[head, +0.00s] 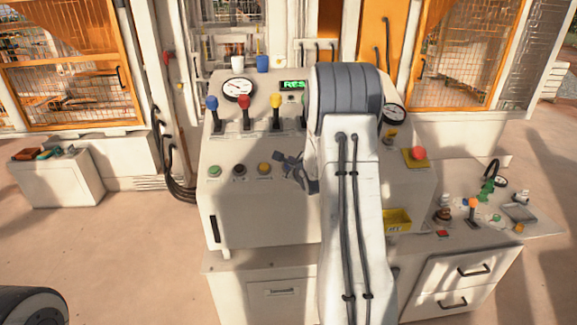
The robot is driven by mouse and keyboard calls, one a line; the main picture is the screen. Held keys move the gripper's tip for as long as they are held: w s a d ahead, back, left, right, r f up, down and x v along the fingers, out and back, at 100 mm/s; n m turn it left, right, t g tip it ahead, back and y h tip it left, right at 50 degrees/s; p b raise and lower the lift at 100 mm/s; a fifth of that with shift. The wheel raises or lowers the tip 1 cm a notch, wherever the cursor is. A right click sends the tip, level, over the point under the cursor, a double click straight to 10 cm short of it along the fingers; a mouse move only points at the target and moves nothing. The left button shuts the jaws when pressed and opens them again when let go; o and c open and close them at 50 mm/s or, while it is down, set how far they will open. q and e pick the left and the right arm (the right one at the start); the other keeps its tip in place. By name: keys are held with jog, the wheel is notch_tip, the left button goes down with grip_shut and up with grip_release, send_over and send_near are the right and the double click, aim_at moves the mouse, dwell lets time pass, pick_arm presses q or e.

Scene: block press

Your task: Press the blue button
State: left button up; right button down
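The control panel (262,212) stands in the middle, with a row of round buttons low on its sloped face. I see a green button (214,171), a black button (239,171) and a yellow button (264,169). No blue button shows; the right part of the row is hidden behind my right arm and gripper. My dark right gripper (292,170) is at the panel face just right of the yellow button. Its fingers are small and partly covered by my arm, so I cannot tell its opening or whether it touches anything. My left gripper is out of view.
Levers with blue (211,103), red (244,101) and yellow (276,100) knobs stand above the buttons. A red mushroom button (418,153) and a yellow tray (397,220) are on the right. A side console (490,225) stands further right.

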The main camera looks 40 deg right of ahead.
jog(key=shift+w+d+f, duration=0.1)
jog(key=shift+w+f, duration=0.1)
jog(key=shift+f, duration=0.25)
dwell(0.7)
jog(key=shift+s+a+r+p, duration=0.1)
jog(key=shift+s+r+p, duration=0.15)
jog(key=shift+r, duration=0.2)
jog(key=shift+s+a+r+p, duration=0.1)
jog(key=shift+r+p, duration=0.1)
jog(key=shift+r, duration=0.25)
jog(key=shift+s+a+r+p, duration=0.1)
jog(key=shift+s+r+p, duration=0.1)
jog(key=shift+r+p, duration=0.35)
jog(key=shift+s+a+r+p, duration=0.15)
jog(key=shift+r+p, duration=0.25)
jog(key=shift+r, duration=0.2)
jog(key=r, duration=0.1)
jog(key=s+r+p, duration=0.1)
jog(key=r+p, duration=0.1)
jog(key=shift+s+a, duration=0.2)
jog(key=shift+a, duration=0.2)
